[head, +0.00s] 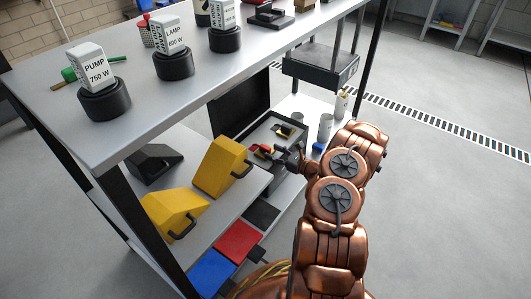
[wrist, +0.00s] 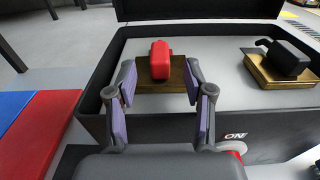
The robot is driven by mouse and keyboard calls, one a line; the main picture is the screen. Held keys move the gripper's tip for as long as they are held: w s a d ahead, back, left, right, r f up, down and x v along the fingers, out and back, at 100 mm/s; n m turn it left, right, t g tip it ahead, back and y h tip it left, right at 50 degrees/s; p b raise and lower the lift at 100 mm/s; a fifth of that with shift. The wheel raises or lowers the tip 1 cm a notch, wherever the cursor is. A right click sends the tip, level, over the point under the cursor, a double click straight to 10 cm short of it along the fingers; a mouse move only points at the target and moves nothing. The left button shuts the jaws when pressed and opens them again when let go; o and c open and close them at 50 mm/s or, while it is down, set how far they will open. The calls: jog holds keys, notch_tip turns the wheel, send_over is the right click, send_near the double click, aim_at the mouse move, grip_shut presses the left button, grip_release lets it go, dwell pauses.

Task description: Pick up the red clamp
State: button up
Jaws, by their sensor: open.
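The red clamp (wrist: 160,60) sits on a brass-brown block inside an open dark case (wrist: 100,75) in the wrist view. My gripper (wrist: 159,78) is open, with one finger to the left and one to the right of the block's near side. The fingers appear short of the clamp, and I cannot tell if either touches the block. In the head view the red clamp (head: 263,149) is small and partly hidden by my gripper (head: 279,155), which reaches into the case on the lower shelf.
A black clamp on a brass-coloured block (wrist: 283,62) lies at the case's right. The case lid (head: 240,103) stands open. Yellow wedge-shaped bins (head: 222,167) stand left of the case. The table top (head: 140,128) overhangs the shelf. Red and blue panels (head: 238,243) lie in front.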

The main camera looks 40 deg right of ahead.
aim_at(270, 150)
jog(key=shift+b+x, duration=0.6)
jog(key=shift+x, duration=1.15)
grip_shut()
